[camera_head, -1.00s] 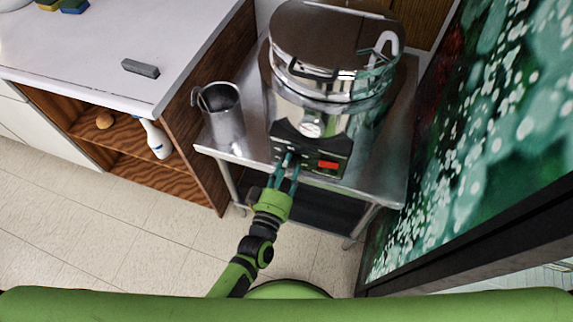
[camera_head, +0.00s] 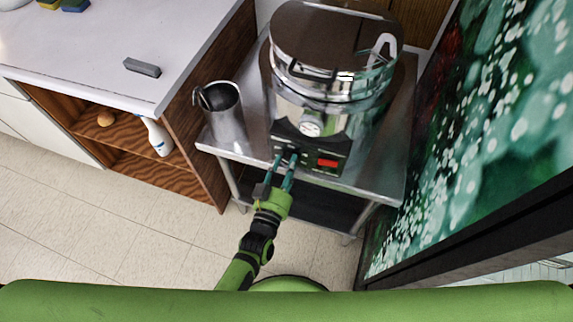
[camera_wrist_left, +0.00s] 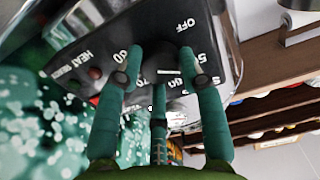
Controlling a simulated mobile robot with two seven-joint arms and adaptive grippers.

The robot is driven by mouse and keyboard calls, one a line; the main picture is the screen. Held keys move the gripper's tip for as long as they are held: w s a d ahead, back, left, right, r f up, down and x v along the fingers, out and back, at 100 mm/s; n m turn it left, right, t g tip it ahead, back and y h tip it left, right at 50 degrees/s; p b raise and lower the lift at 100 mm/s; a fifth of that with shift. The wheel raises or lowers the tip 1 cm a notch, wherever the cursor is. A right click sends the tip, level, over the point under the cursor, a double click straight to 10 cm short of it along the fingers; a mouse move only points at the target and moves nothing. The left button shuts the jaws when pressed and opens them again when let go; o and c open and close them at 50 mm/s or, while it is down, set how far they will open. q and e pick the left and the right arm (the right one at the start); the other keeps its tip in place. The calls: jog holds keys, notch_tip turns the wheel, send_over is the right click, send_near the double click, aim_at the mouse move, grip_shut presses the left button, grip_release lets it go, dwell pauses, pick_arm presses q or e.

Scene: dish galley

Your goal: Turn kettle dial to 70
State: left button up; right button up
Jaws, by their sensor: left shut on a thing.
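The large steel kettle (camera_head: 335,100) stands on a metal stand, with a black control panel (camera_head: 312,152) on its front. In the left wrist view the panel is marked OFF, HEAT and with numbers around a dark dial (camera_wrist_left: 160,62). A white mark shows on the dial, but I cannot tell exactly which number it points to. My left gripper (camera_head: 284,158) is shut on the dial, its fingers around the knob; they also show in the left wrist view (camera_wrist_left: 158,78). The fingers hide part of the dial and its numbers. My right gripper is not in view.
A steel pitcher (camera_head: 226,118) stands left of the kettle on the stand (camera_head: 375,178). A white counter (camera_head: 110,50) with open shelves is at left; a green patterned panel (camera_head: 490,130) is close at right.

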pick_arm(q)
jog(key=shift+r, duration=0.1)
jog(key=o, duration=1.2)
jog(key=shift+c, duration=0.2)
jog(key=shift+s+a, duration=0.15)
jog(key=shift+s, duration=0.35)
jog(key=v, duration=1)
jog(key=shift+s, duration=0.4)
jog(key=shift+a, duration=0.1)
